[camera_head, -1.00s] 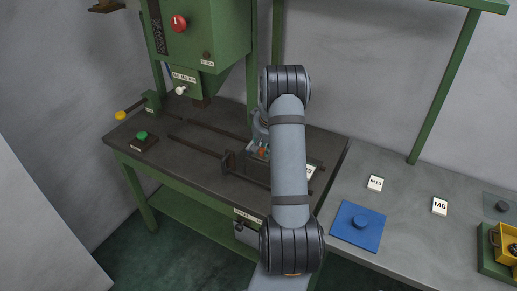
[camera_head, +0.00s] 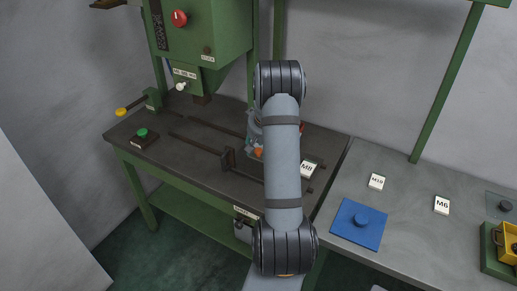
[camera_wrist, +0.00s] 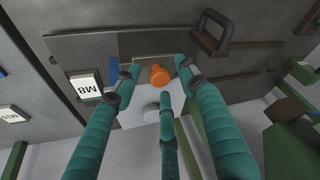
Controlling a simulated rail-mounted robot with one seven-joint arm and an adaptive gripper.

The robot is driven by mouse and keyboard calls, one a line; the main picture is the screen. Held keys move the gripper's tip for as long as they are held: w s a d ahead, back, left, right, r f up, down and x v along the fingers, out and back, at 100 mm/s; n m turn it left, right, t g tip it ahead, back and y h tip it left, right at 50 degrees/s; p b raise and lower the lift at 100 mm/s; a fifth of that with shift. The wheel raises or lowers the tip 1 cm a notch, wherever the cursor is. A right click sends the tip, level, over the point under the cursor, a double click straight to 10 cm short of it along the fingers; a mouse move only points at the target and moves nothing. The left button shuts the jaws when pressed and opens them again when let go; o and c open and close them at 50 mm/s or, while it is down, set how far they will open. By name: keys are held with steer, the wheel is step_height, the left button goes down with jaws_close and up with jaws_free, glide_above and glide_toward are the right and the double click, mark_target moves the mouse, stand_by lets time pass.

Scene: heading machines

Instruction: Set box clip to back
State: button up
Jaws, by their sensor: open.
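An orange knob-like part (camera_wrist: 159,76) sits on a light grey plate (camera_wrist: 138,112) in the wrist view. A small orange spot (camera_head: 258,152) beside my arm in the head view seems to be the same part. My gripper (camera_wrist: 158,84) has three teal fingers, spread apart around the orange part, with gaps showing. I cannot tell whether any finger touches it. I cannot make out for sure which part is the box clip. In the head view my arm hides most of the gripper and the fixture there.
A dark machine table (camera_head: 190,140) carries slotted rails and a bracket (camera_head: 228,158). The green press head (camera_head: 205,40) hangs at the back left. A white M8 card (camera_head: 308,167) lies right of my arm. A blue plate (camera_head: 357,225) lies on the grey bench at right.

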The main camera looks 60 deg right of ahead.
steer(key=v, duration=1.2)
